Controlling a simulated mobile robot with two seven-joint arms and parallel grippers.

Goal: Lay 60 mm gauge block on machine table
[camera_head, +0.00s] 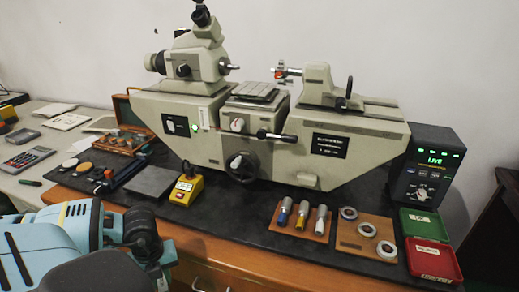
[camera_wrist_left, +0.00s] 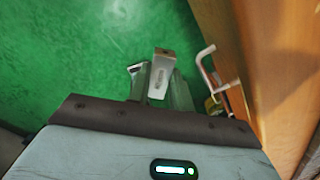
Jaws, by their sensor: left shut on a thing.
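A small silvery gauge block (camera_wrist_left: 160,73) is held between the fingers of my left gripper (camera_wrist_left: 159,86) in the left wrist view, with green floor behind it. The gripper is shut on it; I cannot read its size mark. In the head view my left arm is at the bottom left, low in front of the bench, and the held block does not show. The machine table (camera_head: 254,92), a small ribbed grey plate, sits in the middle of the large measuring machine (camera_head: 200,110), and its top looks empty. My right gripper is not in view.
A wooden drawer front with a handle (camera_wrist_left: 205,70) is close on the right in the wrist view. On the dark bench top are a yellow control box (camera_head: 186,190), a tray of pins (camera_head: 300,222), a ring board (camera_head: 365,236), a red case (camera_head: 432,258) and a display unit (camera_head: 425,175).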

